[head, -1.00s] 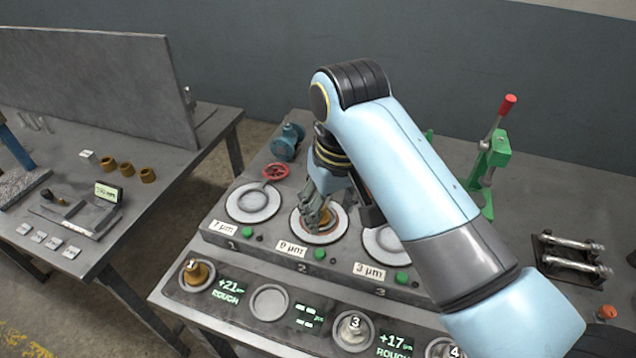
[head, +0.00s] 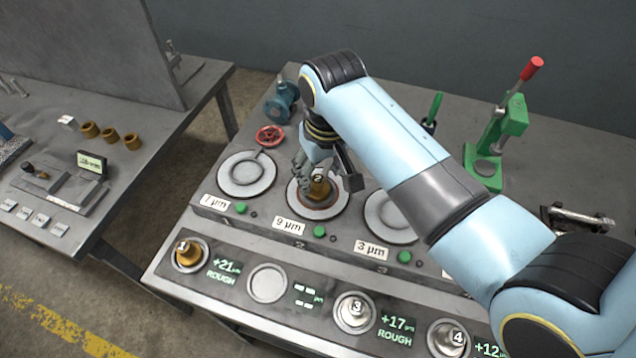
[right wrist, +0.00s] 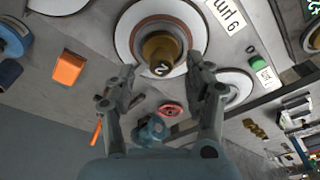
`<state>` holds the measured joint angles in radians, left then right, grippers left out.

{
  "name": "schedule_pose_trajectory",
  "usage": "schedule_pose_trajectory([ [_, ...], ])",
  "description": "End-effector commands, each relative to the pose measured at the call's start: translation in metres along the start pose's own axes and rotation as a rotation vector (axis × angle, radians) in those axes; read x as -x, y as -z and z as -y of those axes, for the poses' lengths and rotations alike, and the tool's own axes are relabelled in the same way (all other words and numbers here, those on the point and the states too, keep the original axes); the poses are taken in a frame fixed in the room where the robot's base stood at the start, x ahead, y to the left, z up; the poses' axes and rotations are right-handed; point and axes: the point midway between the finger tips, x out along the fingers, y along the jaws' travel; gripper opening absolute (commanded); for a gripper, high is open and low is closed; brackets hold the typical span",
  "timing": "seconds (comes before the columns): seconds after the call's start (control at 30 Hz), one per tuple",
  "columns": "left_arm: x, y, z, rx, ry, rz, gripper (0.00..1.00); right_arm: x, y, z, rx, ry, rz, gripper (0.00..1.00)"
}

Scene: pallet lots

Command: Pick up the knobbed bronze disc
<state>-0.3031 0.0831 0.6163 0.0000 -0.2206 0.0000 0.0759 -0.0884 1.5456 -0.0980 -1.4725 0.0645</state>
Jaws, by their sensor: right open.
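A knobbed bronze disc marked 2 (head: 320,188) sits on the middle round plate, labelled 9 µm (head: 300,203). It also shows in the right wrist view (right wrist: 160,50), its knob facing the camera. My right gripper (head: 309,178) is beside this disc in the head view. In the right wrist view its open fingers (right wrist: 162,72) stand apart, with the knob just beyond and between the tips. Nothing is held. A second knobbed bronze disc, marked 1 (head: 187,254), sits in the leftmost front holder. My left gripper is out of view.
The second front holder (head: 267,283) is empty; silver knobbed discs 3 (head: 355,313) and 4 (head: 449,338) sit to its right. A red handwheel (head: 270,135), blue fitting (head: 283,103) and green lever press (head: 503,140) stand behind. Another table lies left.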

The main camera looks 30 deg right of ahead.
Motion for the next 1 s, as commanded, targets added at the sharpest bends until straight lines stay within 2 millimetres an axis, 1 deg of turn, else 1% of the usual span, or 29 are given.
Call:
schedule_pose_trajectory([
  [0.1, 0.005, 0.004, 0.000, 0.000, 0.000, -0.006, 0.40, -0.016, 0.002, 0.001, 0.000, -0.001, 0.003, 0.53],
  [0.2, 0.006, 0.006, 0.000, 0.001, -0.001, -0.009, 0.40, -0.026, 0.002, 0.001, 0.000, 0.000, 0.001, 0.53],
  [0.3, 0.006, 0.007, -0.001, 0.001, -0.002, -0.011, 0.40, -0.031, 0.002, 0.001, 0.000, 0.000, 0.001, 0.53],
  [0.47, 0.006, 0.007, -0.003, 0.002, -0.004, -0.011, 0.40, -0.031, 0.002, 0.001, 0.000, 0.000, 0.000, 0.53],
  [0.5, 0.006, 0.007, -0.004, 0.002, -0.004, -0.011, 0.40, -0.031, 0.002, 0.001, 0.000, 0.000, 0.000, 0.52],
  [0.9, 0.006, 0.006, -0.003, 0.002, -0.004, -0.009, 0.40, -0.031, 0.002, 0.001, 0.000, 0.000, 0.000, 0.00],
  [1.0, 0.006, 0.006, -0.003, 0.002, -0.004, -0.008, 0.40, -0.031, 0.002, 0.001, 0.000, 0.000, 0.000, 0.00],
])
